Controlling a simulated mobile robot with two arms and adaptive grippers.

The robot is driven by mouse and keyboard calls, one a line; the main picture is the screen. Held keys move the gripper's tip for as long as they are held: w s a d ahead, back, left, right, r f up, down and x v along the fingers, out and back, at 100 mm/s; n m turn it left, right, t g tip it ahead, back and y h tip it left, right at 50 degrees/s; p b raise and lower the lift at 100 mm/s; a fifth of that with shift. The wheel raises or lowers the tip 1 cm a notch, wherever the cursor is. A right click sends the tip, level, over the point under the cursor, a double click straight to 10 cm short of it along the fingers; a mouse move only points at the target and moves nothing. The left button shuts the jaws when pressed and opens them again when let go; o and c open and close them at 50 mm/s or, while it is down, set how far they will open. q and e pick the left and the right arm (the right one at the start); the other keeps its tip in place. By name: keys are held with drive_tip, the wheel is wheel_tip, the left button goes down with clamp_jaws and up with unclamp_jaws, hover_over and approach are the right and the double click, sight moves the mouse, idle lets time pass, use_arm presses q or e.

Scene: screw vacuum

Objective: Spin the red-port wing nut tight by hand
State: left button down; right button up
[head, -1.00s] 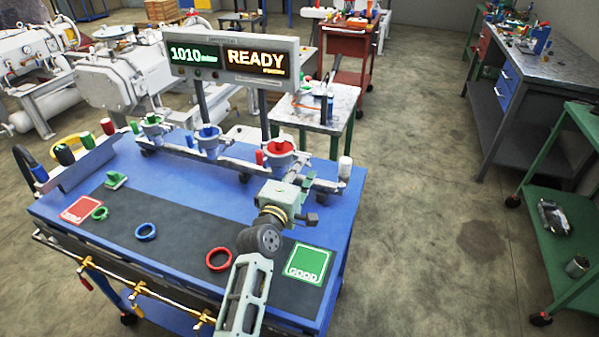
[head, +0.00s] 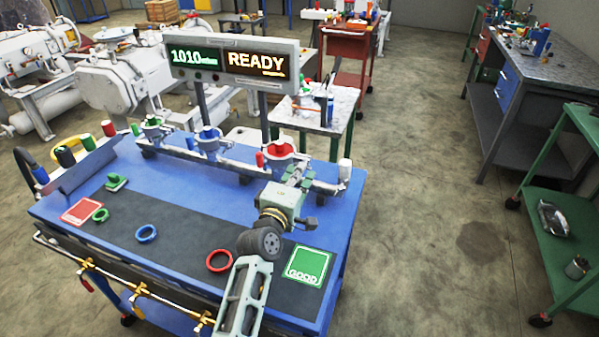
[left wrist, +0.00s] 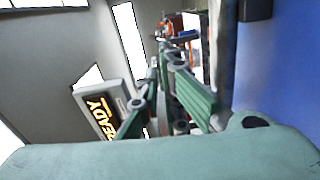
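The red port (head: 279,148) is the right one of three coloured ports along the pipe manifold at the back of the blue bench. Its red top shows, but the wing nut is too small to make out clearly. My left gripper (head: 299,172) is just in front and to the right of the red port, apart from it as far as I can tell. Its green ridged fingers (left wrist: 165,95) show a narrow gap in the left wrist view, with nothing clearly held between them. My right gripper is in neither view.
The display (head: 234,63) reading 1010 and READY stands behind the manifold. Blue (head: 206,141) and green (head: 152,127) ports sit to the left. A red ring (head: 219,260), a blue ring (head: 146,233) and a green GOOD pad (head: 306,265) lie in front.

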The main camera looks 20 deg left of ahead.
use_arm(q)
drive_tip(key=m+p, duration=0.3)
drive_tip(key=m, duration=0.8)
drive_tip(key=m+p, duration=0.3)
drive_tip(key=m, duration=0.8)
drive_tip(key=shift+a+f+m, duration=0.1)
drive_tip(key=shift+f+m, duration=0.1)
drive_tip(key=shift+m, duration=0.2)
idle(0.3)
drive_tip(key=c, duration=2)
unclamp_jaws()
drive_tip(key=shift+r, duration=0.1)
drive_tip(key=s, duration=1.2)
drive_tip(key=shift+a, duration=0.2)
